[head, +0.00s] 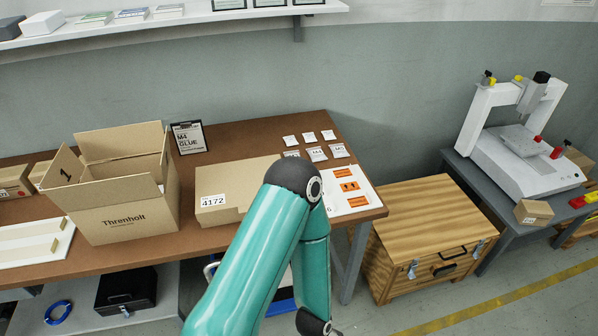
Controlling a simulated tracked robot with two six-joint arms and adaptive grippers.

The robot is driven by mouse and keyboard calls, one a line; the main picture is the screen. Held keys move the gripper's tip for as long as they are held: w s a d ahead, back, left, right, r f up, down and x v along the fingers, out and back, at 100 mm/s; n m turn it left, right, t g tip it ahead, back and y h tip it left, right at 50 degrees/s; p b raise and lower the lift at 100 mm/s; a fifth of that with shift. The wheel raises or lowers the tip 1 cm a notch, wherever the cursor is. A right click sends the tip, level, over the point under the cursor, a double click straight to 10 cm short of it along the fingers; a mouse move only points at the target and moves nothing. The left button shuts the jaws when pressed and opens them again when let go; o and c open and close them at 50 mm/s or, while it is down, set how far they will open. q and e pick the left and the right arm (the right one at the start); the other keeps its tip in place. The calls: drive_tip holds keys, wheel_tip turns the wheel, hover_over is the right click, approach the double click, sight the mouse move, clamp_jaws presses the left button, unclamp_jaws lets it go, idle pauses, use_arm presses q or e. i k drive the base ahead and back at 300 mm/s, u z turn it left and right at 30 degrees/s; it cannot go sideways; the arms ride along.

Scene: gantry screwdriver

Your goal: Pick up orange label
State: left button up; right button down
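Several orange labels lie on a white sheet (366,203) at the right end of the brown table. One orange label (349,186) with dark marks lies in the middle of the sheet, and another orange label (357,201) lies nearer its front edge. My teal arm rises from the bottom, bends at a dark elbow just left of the sheet, and runs down again to a dark joint at the bottom edge. The arm covers the sheet's left part. Neither gripper is visible.
A cardboard box marked 4172 (236,190) and an open Threnholt box (125,205) stand left of the sheet. Small white-labelled packets (316,154) lie behind it. A wooden chest (425,235) stands right of the brown table (240,131), beside a grey table with a white gantry machine (530,160).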

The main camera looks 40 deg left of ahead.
sight(339, 174)
drive_tip(key=u, duration=0.3)
drive_tip(key=i, duration=1)
drive_tip(key=z, duration=0.05)
